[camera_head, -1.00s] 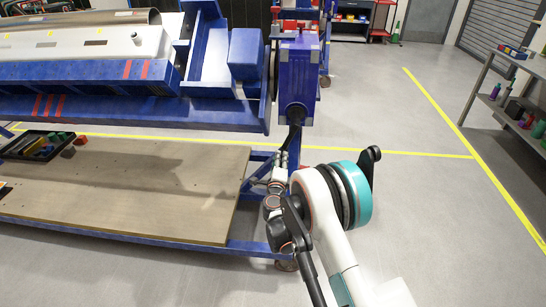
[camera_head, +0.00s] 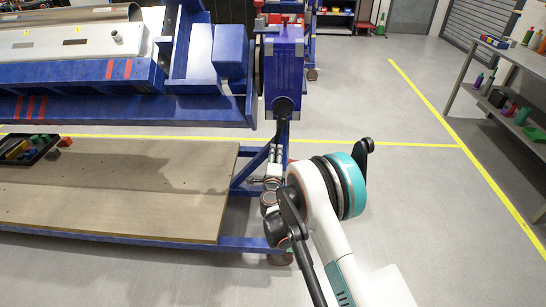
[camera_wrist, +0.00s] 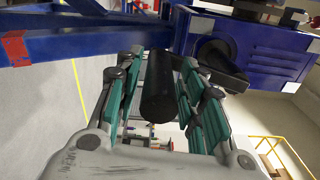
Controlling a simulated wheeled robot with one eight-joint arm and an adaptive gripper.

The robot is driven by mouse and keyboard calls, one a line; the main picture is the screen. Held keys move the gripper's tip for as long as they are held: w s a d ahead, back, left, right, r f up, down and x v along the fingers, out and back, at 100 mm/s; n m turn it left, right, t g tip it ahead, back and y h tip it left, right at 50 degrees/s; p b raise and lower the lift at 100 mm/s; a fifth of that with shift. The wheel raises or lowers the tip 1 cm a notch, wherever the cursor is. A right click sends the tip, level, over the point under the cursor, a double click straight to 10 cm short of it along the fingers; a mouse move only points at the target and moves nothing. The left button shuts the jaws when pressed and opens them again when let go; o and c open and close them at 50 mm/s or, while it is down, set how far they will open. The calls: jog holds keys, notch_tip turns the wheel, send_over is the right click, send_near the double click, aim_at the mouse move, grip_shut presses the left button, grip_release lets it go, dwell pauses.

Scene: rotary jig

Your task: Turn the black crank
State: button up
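The black crank's hub (camera_head: 283,107) sits on the blue gearbox (camera_head: 284,65) at the end of the rotary jig, and its arm hangs downward in the head view. In the wrist view the dark crank handle (camera_wrist: 158,88) lies between the two finger pads of my gripper (camera_wrist: 160,75), and the crank arm (camera_wrist: 217,62) runs off to the right. Narrow gaps show beside the handle, so the fingers look open around it. In the head view my gripper (camera_head: 274,158) is small, just below the crank, and its fingers are hard to make out.
A wooden platform (camera_head: 120,190) on a blue frame lies at left, with a black tray (camera_head: 25,150) of coloured parts on it. A blue frame post stands close to my gripper. Shelves (camera_head: 510,80) stand at right. The grey floor between is clear.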

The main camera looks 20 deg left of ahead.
jog(key=shift+s+a, duration=0.15)
jog(key=shift+a, duration=0.1)
jog(key=shift+s, duration=0.35)
jog(key=v, duration=0.7)
jog(key=shift+w+d, duration=0.1)
jog(key=shift+w, duration=0.05)
